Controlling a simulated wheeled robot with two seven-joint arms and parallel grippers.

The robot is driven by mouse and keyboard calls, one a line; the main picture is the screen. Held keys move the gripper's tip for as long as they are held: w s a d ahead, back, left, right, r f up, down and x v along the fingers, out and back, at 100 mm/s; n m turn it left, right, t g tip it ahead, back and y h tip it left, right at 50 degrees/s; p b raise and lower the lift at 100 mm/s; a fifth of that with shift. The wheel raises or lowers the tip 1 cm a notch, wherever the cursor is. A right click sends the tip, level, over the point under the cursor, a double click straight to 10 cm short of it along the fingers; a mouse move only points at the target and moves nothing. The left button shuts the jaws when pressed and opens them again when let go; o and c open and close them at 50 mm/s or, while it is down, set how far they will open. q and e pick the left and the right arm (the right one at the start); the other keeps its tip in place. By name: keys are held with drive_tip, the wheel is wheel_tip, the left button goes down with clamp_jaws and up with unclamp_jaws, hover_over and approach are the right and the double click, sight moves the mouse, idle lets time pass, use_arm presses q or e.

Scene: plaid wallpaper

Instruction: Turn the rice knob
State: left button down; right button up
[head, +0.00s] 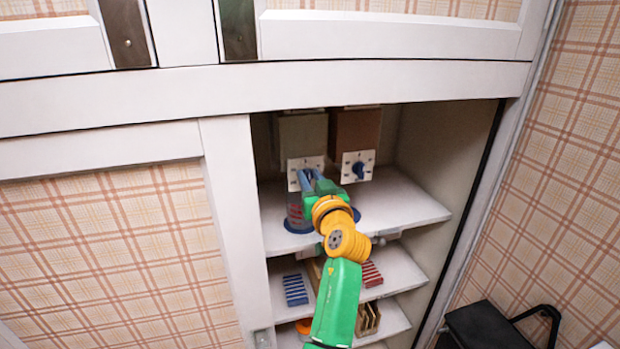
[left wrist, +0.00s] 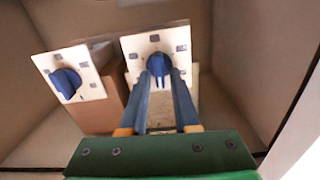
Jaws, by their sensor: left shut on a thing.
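Two dispensers with white square knob plates sit side by side at the top of the open cupboard. The left one (head: 303,135) is greyish, the right one (head: 356,128) brownish. My left gripper (head: 307,178) is at the left dispenser's plate, its fingers on either side of the blue knob (left wrist: 158,65) and shut on it. The fingers hide most of that knob in the head view. The right dispenser's blue knob (head: 358,169) is free; it also shows at the left of the left wrist view (left wrist: 66,83). I cannot read which dispenser holds rice. My right gripper is not in view.
Below the dispensers is a white shelf (head: 415,206) with blue round bases on it. Lower shelves hold a blue striped item (head: 295,290) and a red striped one (head: 371,274). The cupboard's side wall (head: 450,150) and a sliding door (head: 110,250) bound the opening.

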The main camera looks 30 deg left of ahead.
use_arm(q)
drive_tip(key=shift+w+d+f+m+p, duration=0.1)
drive_tip(key=shift+m+p, duration=0.3)
drive_tip(key=shift+m, duration=1.55)
drive_tip(key=shift+w+d+f+m+p, duration=0.1)
drive_tip(key=shift+m+p, duration=0.35)
drive_tip(key=shift+m, duration=1.45)
drive_tip(key=shift+w+d+f+m+p, duration=0.1)
drive_tip(key=shift+m+p, duration=0.3)
drive_tip(key=shift+m, duration=1.55)
drive_tip(key=c, duration=0.9)
unclamp_jaws()
